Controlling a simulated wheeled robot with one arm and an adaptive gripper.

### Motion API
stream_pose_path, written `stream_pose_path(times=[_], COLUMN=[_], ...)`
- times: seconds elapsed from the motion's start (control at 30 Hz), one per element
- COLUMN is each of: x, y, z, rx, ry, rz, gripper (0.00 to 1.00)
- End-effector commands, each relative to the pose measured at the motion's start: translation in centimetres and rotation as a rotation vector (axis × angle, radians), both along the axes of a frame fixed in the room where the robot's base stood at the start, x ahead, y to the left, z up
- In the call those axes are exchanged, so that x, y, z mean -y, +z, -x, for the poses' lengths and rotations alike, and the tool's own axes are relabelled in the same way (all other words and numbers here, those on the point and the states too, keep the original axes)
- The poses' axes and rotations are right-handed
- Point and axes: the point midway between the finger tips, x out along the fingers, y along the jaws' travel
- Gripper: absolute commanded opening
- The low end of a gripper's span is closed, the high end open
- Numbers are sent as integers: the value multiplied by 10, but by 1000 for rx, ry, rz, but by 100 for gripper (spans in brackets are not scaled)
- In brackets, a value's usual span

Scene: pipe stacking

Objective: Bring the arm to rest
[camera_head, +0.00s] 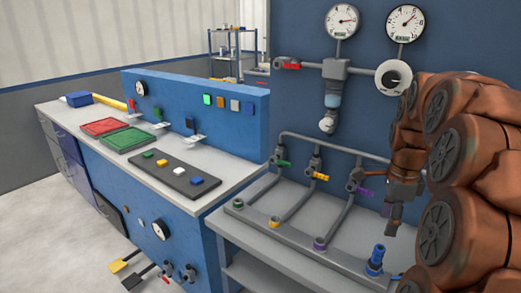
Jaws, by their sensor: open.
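My copper-coloured arm fills the right side of the view, folded in several thick links. My gripper (395,216) hangs at its end, pointing down, open, and apart from the bench surface. No object shows between its fingers, though they are small and seen from the side. An upright blue pipe piece (375,261) stands on the grey bench (240,233) below my gripper, slightly to its left. A grey pipe manifold with a green-ringed port (238,203), a yellow-ringed port (274,221) and a purple-ringed port (319,243) runs along the bench.
Pipes with green, yellow and purple valve handles (320,177) rise behind the manifold. Gauges (341,20) are on the blue wall panel. At left, a counter holds a red tray (104,127), a green tray (127,139) and a dark button board (175,175). Open floor lies at lower left.

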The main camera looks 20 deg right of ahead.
Motion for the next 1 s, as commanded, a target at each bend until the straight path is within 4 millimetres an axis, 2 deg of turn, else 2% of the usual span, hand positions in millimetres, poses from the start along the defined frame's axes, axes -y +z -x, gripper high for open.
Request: stream_pose_path(times=[0.07,0.17,0.27,0.43,0.57,0.7,0.83,1.0], x=[-2,-15,-47,-118,-166,-210,-241,-265], y=[0,2,4,6,3,-3,-10,-21], z=[0,0,2,19,42,75,111,149], rx=[-1,-4,-15,-35,-49,-65,-80,-88], ry=[8,78,242,659,984,1326,1633,1950], rz=[-1,-3,-14,-32,-51,-78,-108,-140], gripper=[55,55,55,55,55,55,55,55])
